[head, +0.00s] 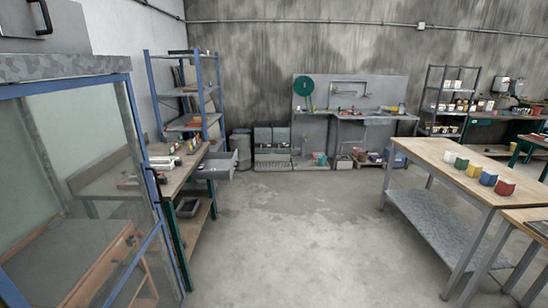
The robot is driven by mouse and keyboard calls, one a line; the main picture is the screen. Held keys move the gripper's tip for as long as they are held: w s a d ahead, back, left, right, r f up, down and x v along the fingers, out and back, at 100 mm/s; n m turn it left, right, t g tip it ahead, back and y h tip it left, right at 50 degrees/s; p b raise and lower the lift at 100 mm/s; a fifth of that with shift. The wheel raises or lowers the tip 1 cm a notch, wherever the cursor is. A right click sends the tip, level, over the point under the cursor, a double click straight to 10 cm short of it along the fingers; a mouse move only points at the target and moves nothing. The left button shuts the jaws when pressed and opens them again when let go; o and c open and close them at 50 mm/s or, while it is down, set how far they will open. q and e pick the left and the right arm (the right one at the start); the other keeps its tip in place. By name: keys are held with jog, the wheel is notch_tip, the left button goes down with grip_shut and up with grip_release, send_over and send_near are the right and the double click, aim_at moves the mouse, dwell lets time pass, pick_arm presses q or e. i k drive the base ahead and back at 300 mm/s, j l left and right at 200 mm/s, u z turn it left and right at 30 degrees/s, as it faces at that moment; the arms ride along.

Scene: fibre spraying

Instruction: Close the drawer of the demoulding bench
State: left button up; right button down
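A workbench (165,187), which looks like the demoulding bench, stands along the left wall in the head view, partly behind a glass-panelled frame. Its grey drawer (226,167) sticks out to the right from under the top at the bench's far end, so it is open. Small items and a dark box lie on the bench top and lower shelf. I cannot make out what is in the drawer. Neither of my grippers shows in this view, and nothing touches the drawer.
A blue-framed glass enclosure (84,72) fills the near left. A blue shelf rack (184,126) stands behind the bench. A wooden-topped table (437,158) with several coloured cups is at right. The concrete floor (300,225) between is clear.

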aim_at(225, 163)
jog(key=i+l+u, duration=0.15)
jog(key=i, duration=0.65)
jog(key=i+l+u, duration=0.1)
jog(key=i+u, duration=0.15)
jog(key=i, duration=0.2)
jog(key=i+l+u, duration=0.25)
jog(key=i, duration=0.25)
jog(key=j, duration=0.05)
